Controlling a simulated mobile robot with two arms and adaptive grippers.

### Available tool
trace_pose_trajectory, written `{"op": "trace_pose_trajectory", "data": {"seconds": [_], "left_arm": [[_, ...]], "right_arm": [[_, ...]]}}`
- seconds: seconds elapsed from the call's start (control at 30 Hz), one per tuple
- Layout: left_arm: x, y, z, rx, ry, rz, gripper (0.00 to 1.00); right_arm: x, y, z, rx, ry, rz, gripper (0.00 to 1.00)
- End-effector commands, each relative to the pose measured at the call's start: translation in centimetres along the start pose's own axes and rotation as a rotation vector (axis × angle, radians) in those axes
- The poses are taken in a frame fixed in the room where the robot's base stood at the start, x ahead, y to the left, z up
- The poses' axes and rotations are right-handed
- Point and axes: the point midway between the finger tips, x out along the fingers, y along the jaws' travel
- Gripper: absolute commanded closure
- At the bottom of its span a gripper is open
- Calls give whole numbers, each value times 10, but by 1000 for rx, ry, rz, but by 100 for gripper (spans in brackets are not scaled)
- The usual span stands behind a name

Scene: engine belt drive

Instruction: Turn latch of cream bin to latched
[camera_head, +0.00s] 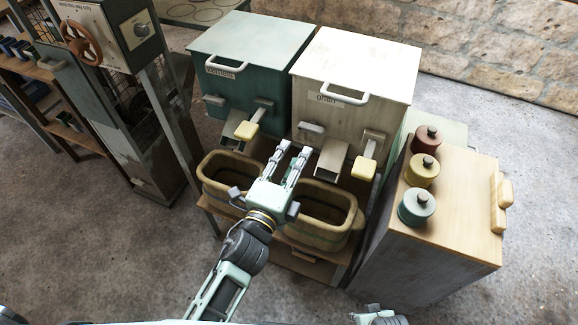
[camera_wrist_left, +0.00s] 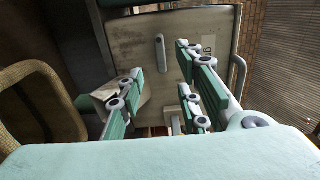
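The cream bin (camera_head: 345,85) stands at the back centre, with a white lid handle and a dark-lettered front label. Its grey latch (camera_head: 311,129) is a short bar lying roughly level on the upper left of the front. In the left wrist view the bin front (camera_wrist_left: 140,40) shows turned sideways, with the latch (camera_wrist_left: 160,48) beyond the fingers and apart from them. My left gripper (camera_head: 292,147) is open and empty, just in front of and below the latch, its fingers pointing at the bin. My right gripper (camera_head: 380,318) only partly shows at the bottom edge.
A green bin (camera_head: 245,55) with a similar latch (camera_head: 213,100) stands to the left. Chutes and yellow-knobbed levers (camera_head: 365,168) stick out from both fronts. Two baskets (camera_head: 325,215) sit below on a wooden stand. A cabinet (camera_head: 455,200) with three lidded jars stands right.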

Motion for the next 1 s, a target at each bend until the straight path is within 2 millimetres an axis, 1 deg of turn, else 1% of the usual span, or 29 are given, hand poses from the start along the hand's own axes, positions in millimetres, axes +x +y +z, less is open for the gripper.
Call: {"op": "trace_pose_trajectory", "data": {"seconds": [0.03, 0.1, 0.23, 0.8, 0.87, 0.9, 0.97, 1.0], "left_arm": [[-9, 1, 0, -1, 0, 2, 68], [-16, 1, 0, -1, -1, 2, 68], [-25, 0, 1, 1, -1, 1, 68], [-26, 0, 1, -1, -2, 1, 68], [-27, 1, 5, -18, -14, 11, 68], [-29, 3, 11, -42, -33, 24, 68], [-34, 9, 24, -106, -79, 62, 68], [-40, 14, 37, -168, -123, 96, 68]], "right_arm": [[0, 0, 0, 0, 0, 0, 68], [0, 0, 0, 0, 0, 1, 68], [0, 0, 0, 0, 0, 1, 68], [0, 1, 0, 0, 0, 1, 68], [-3, 1, -3, 0, 3, 1, 68], [-7, 1, -6, 0, 7, 1, 68], [-16, 1, -14, 1, 14, 2, 68], [-25, 2, -20, 2, 19, 2, 68]]}}
